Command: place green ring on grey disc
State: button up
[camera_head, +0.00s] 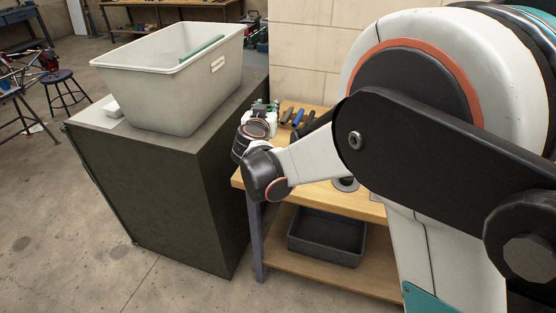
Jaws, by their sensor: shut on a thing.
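My gripper (262,107) shows small beyond my wrist, over the left end of the wooden workbench, and is largely hidden by the wrist. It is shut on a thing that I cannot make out. I cannot pick out the green ring. A grey round thing (345,184), which may be the grey disc, lies on the workbench top right of my wrist. My arm partly covers it.
The wooden workbench (316,194) holds several tools (298,117) at the back and a dark tray (326,236) on its lower shelf. Left of it, a dark cabinet (150,190) carries a large pale bin (165,95). Open floor lies to the left.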

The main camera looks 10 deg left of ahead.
jog(key=f+b, duration=0.2)
jog(key=f, duration=0.4)
jog(key=f+b, duration=0.3)
jog(key=f, duration=0.4)
jog(key=f+b, duration=0.2)
jog(key=f, duration=0.5)
jog(key=shift+s+a, duration=0.1)
jog(key=shift+a, duration=0.2)
jog(key=shift+f, duration=0.1)
jog(key=o, duration=1.1)
jog(key=shift+c, duration=0.2)
jog(key=shift+s, duration=0.15)
jog(key=p+v, duration=0.3)
jog(key=v, duration=0.8)
jog(key=shift+s+p, duration=0.35)
jog(key=shift+s, duration=0.05)
